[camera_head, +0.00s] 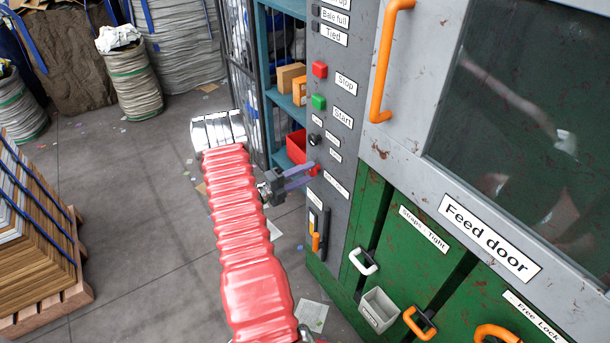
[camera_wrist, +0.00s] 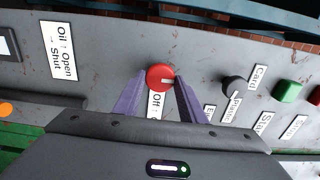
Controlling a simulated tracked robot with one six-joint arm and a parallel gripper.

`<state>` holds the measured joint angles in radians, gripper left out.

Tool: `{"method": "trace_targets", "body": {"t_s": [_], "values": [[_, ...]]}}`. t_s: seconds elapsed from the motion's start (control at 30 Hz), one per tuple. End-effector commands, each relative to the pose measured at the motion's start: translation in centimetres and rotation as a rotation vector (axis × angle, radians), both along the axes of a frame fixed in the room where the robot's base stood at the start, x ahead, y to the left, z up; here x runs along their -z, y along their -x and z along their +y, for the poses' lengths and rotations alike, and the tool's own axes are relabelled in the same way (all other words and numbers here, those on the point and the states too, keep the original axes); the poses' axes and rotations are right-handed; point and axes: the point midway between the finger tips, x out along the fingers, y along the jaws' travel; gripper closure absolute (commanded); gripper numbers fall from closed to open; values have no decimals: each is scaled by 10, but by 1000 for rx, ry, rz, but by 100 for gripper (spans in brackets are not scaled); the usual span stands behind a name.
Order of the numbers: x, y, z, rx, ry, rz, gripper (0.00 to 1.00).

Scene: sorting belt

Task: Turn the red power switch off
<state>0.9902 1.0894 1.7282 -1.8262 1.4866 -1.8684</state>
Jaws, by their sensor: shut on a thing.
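The red power switch (camera_wrist: 158,74) is a round red knob with a short pale mark, on the grey control panel (camera_head: 338,150). In the wrist view the mark points to the right. A white label (camera_wrist: 156,104) beginning with "Off" sits beside the knob, partly hidden by my gripper. My gripper (camera_wrist: 161,84) has its two purple fingers on either side of the knob, shut on it.
Above the switch are a black knob (camera_head: 314,139), a green start button (camera_head: 319,102) and a red stop button (camera_head: 320,69). Below is an oil lever with an orange handle (camera_head: 316,242). The green feed door machine with an orange handle (camera_head: 381,100) stands to the right.

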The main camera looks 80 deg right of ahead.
Motion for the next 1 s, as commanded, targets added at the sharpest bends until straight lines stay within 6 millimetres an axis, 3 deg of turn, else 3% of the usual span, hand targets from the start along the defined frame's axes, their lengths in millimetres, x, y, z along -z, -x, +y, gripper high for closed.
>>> {"method": "trace_targets", "body": {"t_s": [0.5,0.53,0.8,1.0], "values": [[2,-1,1,-4,-25,23,85],[2,-1,1,-4,-25,23,62],[1,-1,1,-2,-23,23,44],[1,0,1,-1,-21,23,44]]}}
